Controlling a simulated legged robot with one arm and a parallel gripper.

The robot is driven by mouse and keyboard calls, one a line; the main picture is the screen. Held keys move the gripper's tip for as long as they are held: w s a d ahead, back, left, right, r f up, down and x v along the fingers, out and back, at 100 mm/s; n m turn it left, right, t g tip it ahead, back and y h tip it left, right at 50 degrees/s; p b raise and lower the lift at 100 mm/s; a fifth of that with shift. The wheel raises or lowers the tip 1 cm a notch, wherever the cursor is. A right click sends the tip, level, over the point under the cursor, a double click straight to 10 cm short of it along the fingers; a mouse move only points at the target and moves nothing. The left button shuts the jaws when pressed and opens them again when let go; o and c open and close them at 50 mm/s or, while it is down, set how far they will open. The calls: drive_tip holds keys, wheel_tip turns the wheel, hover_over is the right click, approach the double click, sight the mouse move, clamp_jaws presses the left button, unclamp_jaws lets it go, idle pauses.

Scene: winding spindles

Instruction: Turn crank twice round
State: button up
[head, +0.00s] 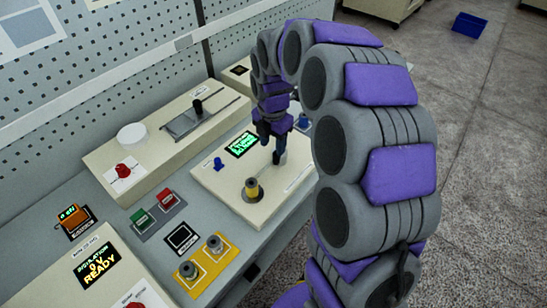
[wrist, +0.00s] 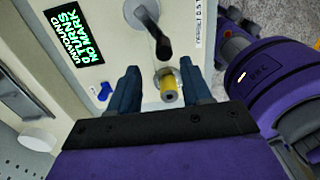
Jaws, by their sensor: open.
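The beige winding box (head: 225,180) has a small green-lit display (head: 242,144). In the wrist view the display (wrist: 75,35) reads unwound, 0 turns, no mark. A black crank-like lever (wrist: 165,45) rises by a pale round hub (wrist: 140,12), ahead of the fingertips. A dark piece, seemingly its end, shows just below my gripper in the head view (head: 280,157). A yellow post (head: 252,188) stands on the box; in the wrist view it (wrist: 167,88) appears between the fingers. My gripper (head: 281,143) is open and points down over the box, holding nothing. The hub is hidden in the head view.
A longer beige box (head: 150,150) with a red knob stands behind, before the pegboard wall. Green and red buttons (head: 155,210) and a yellow pad (head: 208,262) with two posts lie in front. A blue bin (head: 469,24) is on the floor.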

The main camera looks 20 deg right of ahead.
sight(274, 153)
drive_tip(key=f, duration=0.2)
drive_tip(key=d+f, duration=0.1)
drive_tip(key=f, duration=0.1)
drive_tip(key=d+f+b, duration=0.1)
drive_tip(key=f, duration=0.1)
drive_tip(key=shift+a, duration=0.85)
drive_tip(key=shift+c, duration=0.7)
drive_tip(key=shift+d+r, duration=0.1)
drive_tip(key=shift+d, duration=0.5)
drive_tip(key=c, duration=0.6)
drive_tip(key=shift+c, duration=0.8)
drive_tip(key=shift+a, duration=0.1)
clamp_jaws()
